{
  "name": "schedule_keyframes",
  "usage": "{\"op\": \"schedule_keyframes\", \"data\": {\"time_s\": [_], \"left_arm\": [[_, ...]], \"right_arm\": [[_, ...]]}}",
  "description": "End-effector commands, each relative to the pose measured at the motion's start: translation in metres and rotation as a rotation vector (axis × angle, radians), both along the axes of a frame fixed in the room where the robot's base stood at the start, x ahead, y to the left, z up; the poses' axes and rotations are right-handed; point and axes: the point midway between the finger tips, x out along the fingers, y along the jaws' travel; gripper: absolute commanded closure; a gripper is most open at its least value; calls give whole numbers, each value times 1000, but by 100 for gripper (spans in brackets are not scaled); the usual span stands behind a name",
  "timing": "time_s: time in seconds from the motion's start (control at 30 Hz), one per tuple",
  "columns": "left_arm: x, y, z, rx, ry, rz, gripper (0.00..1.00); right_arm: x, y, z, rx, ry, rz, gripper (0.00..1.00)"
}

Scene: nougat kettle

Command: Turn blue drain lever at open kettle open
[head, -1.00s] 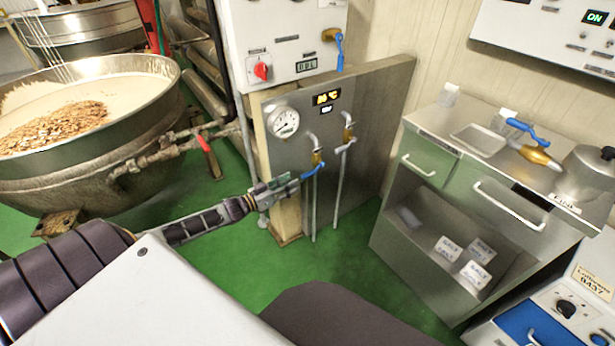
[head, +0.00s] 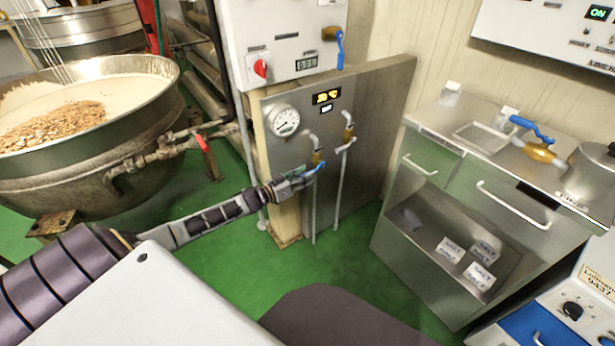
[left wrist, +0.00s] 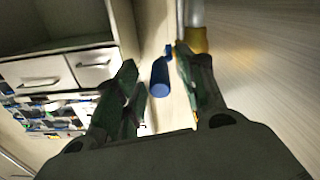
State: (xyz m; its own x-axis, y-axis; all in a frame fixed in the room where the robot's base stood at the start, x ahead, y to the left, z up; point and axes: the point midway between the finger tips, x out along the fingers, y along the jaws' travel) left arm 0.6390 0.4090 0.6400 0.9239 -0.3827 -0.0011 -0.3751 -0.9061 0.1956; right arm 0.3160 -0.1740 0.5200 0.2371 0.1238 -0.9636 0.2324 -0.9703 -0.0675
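A blue lever (head: 316,170) sits on a brass valve (head: 316,157) on a pipe at the grey metal panel. My left gripper (head: 304,180) is at this lever, pointing towards the panel. In the left wrist view, the blue lever (left wrist: 160,78) lies between the two spread fingers of the left gripper (left wrist: 155,66), with gaps on both sides. The open kettle (head: 85,175), holding a pale mass with brown pieces, stands at the left; a red handle (head: 201,142) is on its pipework. My right gripper is not in view.
A pressure gauge (head: 284,121) and a second valve pipe (head: 347,140) are on the panel. A steel cabinet (head: 430,180) stands at the right, with a blue-handled valve (head: 530,128) on top.

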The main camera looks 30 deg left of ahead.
Motion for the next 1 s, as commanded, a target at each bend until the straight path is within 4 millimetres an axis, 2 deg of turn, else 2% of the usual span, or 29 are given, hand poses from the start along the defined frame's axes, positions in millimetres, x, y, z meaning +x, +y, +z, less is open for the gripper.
{"op": "schedule_keyframes", "data": {"time_s": [0.23, 0.67, 0.9, 1.0], "left_arm": [[12, -5, 0, 0, -1, 0, 60], [14, -6, 0, 0, 0, 0, 60], [14, -6, 0, 0, 0, 0, 91], [14, -6, 0, 0, 0, 0, 100]], "right_arm": [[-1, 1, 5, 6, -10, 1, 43], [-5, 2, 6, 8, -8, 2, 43], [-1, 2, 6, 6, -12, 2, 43], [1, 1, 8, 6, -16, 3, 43]]}}
